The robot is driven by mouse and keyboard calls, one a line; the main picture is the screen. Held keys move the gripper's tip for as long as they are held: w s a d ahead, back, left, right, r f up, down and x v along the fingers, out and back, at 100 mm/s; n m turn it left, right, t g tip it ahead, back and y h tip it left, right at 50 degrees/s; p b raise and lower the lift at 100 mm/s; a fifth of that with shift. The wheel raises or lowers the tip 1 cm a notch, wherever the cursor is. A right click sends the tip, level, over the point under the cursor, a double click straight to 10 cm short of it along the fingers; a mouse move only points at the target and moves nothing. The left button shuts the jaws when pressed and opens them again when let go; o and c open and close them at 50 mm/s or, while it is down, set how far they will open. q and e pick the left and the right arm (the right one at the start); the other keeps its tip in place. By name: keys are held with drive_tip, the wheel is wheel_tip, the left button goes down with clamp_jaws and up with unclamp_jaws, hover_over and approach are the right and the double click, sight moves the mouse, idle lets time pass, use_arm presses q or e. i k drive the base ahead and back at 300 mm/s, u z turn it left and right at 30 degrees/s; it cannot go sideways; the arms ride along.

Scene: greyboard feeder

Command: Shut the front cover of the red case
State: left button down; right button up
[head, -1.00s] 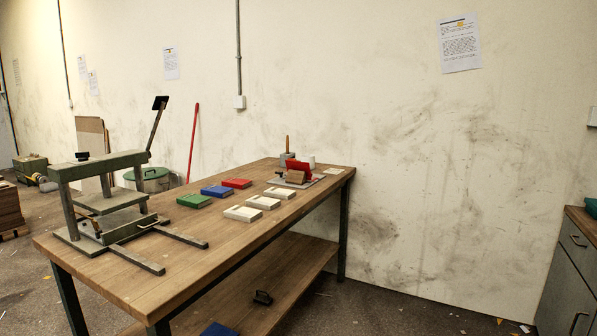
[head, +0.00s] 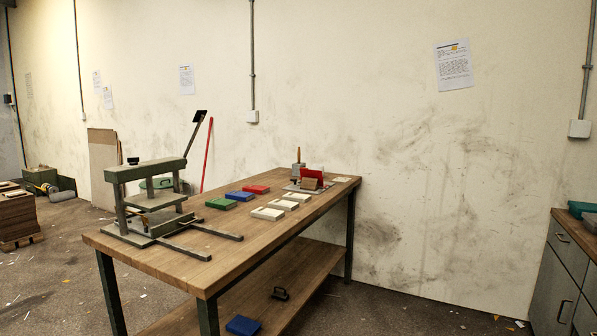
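A red panel (head: 313,174) stands raised and tilted on a light grey board (head: 293,188) at the far end of the workbench. It looks like an open cover, with a small brown block (head: 310,184) in front of it. From this distance I cannot tell how the panel is joined to anything. A flat red case (head: 256,189) lies on the bench to the left of it and looks shut. Neither of my grippers is in view.
The wooden workbench (head: 190,258) carries a green press (head: 150,200), a green case (head: 221,204), a blue case (head: 239,196) and several pale cases (head: 268,213). A grey cabinet (head: 565,262) stands at the right. The floor between bench and cabinet is mostly clear.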

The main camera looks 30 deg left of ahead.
sight(312, 174)
drive_tip(key=u, duration=0.65)
drive_tip(key=i, duration=0.8)
drive_tip(key=u, duration=0.5)
drive_tip(key=i, duration=1)
drive_tip(key=z, duration=0.4)
